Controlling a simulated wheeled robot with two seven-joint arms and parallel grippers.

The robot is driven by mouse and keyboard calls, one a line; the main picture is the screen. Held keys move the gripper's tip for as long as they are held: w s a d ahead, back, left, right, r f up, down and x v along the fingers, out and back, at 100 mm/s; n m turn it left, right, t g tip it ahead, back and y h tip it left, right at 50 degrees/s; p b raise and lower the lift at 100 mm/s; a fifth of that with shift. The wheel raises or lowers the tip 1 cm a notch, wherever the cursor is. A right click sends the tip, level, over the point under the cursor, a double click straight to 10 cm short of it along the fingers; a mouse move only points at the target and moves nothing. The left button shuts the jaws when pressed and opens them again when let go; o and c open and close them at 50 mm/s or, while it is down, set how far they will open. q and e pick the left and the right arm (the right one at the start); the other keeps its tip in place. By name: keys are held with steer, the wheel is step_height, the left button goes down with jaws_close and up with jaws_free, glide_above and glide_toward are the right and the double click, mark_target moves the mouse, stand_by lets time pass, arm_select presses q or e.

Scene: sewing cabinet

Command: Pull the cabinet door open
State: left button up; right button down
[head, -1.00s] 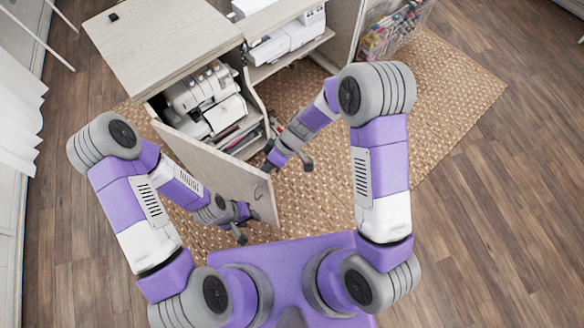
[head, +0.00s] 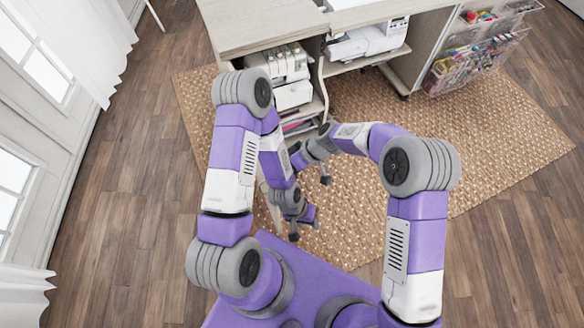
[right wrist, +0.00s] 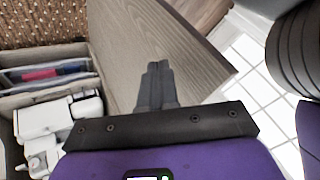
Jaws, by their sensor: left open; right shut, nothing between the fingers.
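The cabinet (head: 235,28) stands at the top of the head view with its left compartment uncovered. Its wooden door (right wrist: 195,62) stands open, swung out toward me; in the head view my left arm hides most of it. In the right wrist view the door's flat face lies behind my right gripper (right wrist: 158,70), whose fingers are shut and empty; I cannot tell whether they touch it. My left gripper (head: 304,229) is open and empty near the door's free end, low over the mat. In the head view my right gripper is partly hidden by its wrist, on the compartment side.
A white sewing machine (head: 284,64) sits in the left compartment, and another white machine (head: 365,40) on a shelf to its right. Clear bins (head: 470,62) hang at the cabinet's right. The woven mat (head: 490,125) is clear at right; wood floor surrounds it.

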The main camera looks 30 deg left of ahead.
steer(key=shift+w+d, duration=0.1)
steer(key=d+f+p+v, duration=0.1)
steer(key=d+p+v, duration=0.1)
steer(key=v, duration=1)
steer(key=shift+w+f, duration=0.3)
steer(key=shift+w, duration=0.1)
steer(key=s+d+f+m+t+h+p, duration=0.1)
steer(key=s+d+f+m, duration=0.1)
steer(key=d+f+m, duration=0.5)
steer(key=s+d+f+m+t+h+p, duration=0.1)
steer(key=s+d+f+m, duration=0.15)
steer(key=d+f, duration=0.4)
steer(key=s+d+f+m+t+p, duration=0.1)
steer(key=s+d+m+t+p, duration=0.1)
steer(key=s+d+m, duration=0.6)
steer(key=shift+d, duration=0.8)
